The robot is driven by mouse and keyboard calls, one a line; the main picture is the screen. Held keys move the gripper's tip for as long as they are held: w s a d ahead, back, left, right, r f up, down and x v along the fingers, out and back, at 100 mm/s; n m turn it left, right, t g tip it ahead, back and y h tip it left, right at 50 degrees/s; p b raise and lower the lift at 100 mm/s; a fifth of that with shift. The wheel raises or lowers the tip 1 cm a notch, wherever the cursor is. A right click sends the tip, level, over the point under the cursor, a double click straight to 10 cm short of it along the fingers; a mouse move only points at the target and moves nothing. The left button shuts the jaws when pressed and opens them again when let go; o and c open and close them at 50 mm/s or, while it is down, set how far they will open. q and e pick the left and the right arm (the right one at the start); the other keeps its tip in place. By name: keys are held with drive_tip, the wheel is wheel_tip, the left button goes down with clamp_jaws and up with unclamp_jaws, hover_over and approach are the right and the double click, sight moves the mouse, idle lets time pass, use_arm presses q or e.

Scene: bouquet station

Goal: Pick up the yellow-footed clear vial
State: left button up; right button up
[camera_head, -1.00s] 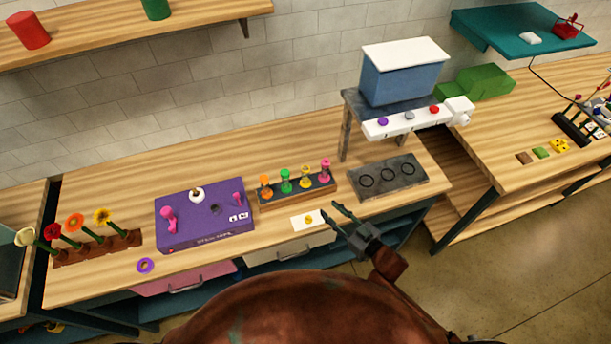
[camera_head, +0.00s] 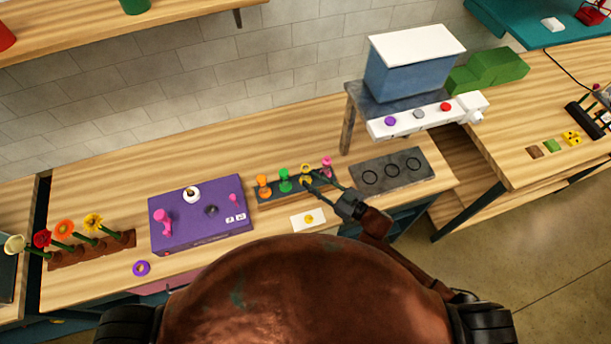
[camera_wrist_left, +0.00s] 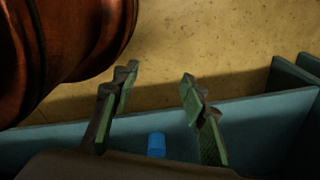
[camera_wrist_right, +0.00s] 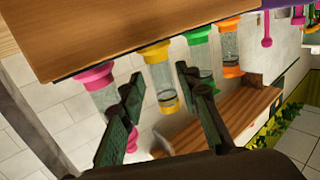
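The yellow-footed clear vial (camera_wrist_right: 166,86) has a clear body with yellow ends. It stands in the dark rack among other vials; in the head view it shows as a small yellow-topped piece (camera_head: 305,170). My right gripper (camera_wrist_right: 158,84) is open, its two fingers reaching either side of the yellow vial with gaps visible. In the head view the right gripper (camera_head: 318,178) is at the rack's right part, partly covering it. My left gripper (camera_wrist_left: 158,86) is open and empty, in its own wrist view only.
Orange (camera_wrist_right: 230,50), green (camera_wrist_right: 199,58) and pink (camera_wrist_right: 98,82) vials stand close by in the row. A purple box (camera_head: 200,218) is left of the rack, a dark plate with rings (camera_head: 392,170) right. A white card (camera_head: 308,219) lies in front. Teal shelving (camera_wrist_left: 250,120) is under my left gripper.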

sight(307, 177)
drive_tip(key=x, duration=0.3)
drive_tip(key=shift+f, duration=0.1)
drive_tip(key=shift+w+a+f+p, duration=0.1)
drive_tip(key=shift+w+a+p, duration=0.15)
drive_tip(key=shift+a+p, duration=0.1)
clamp_jaws()
use_arm(q)
drive_tip(key=shift+w+r, duration=0.5)
drive_tip(key=shift+w, duration=0.15)
drive_tip(key=shift+w, duration=0.1)
